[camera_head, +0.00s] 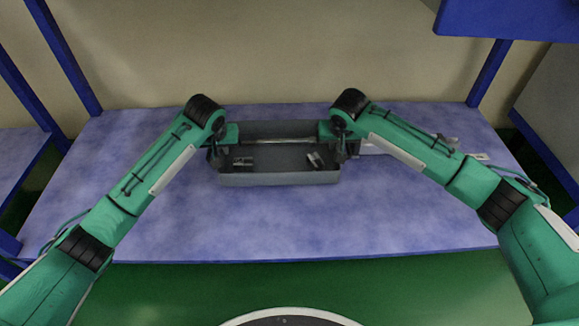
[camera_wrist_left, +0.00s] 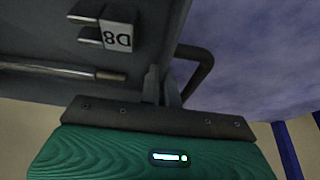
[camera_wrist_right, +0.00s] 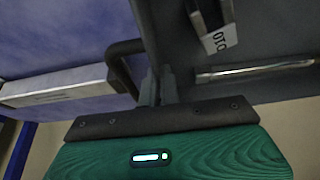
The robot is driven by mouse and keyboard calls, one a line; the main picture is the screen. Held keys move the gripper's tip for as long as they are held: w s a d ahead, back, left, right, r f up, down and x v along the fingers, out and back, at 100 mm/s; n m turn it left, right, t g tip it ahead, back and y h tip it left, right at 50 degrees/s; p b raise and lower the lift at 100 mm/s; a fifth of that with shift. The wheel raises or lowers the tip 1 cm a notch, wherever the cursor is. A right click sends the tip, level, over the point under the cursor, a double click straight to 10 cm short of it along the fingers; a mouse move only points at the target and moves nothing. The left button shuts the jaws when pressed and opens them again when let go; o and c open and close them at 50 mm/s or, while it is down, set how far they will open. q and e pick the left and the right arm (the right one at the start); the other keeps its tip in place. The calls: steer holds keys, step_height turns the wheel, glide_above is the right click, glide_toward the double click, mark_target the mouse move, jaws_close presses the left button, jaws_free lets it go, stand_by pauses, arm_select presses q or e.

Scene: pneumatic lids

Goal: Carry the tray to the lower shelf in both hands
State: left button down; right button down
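The grey tray (camera_head: 278,179) is at the back middle of a blue shelf surface; I cannot tell whether it rests there or is slightly raised. My left gripper (camera_head: 218,155) is at its left end and my right gripper (camera_head: 341,152) at its right end. In the left wrist view, the narrow fingers (camera_wrist_left: 162,88) straddle the tray's end wall beside a dark loop handle (camera_wrist_left: 207,68) and look closed on it. The right wrist view shows the same: fingers (camera_wrist_right: 158,88) on the wall beside a dark handle (camera_wrist_right: 112,58).
The tray holds a part labelled D8 (camera_wrist_left: 116,37), another labelled part (camera_wrist_right: 218,38) and a metal rod (camera_wrist_right: 255,70). A pale bar (camera_wrist_right: 55,90) lies just outside the tray's right end. Blue posts (camera_head: 64,55) stand behind. The shelf front (camera_head: 290,225) is clear.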

mark_target(225, 159)
arm_select(q)
steer(key=shift+f, duration=0.2)
arm_select(e)
steer(key=shift+f, duration=0.2)
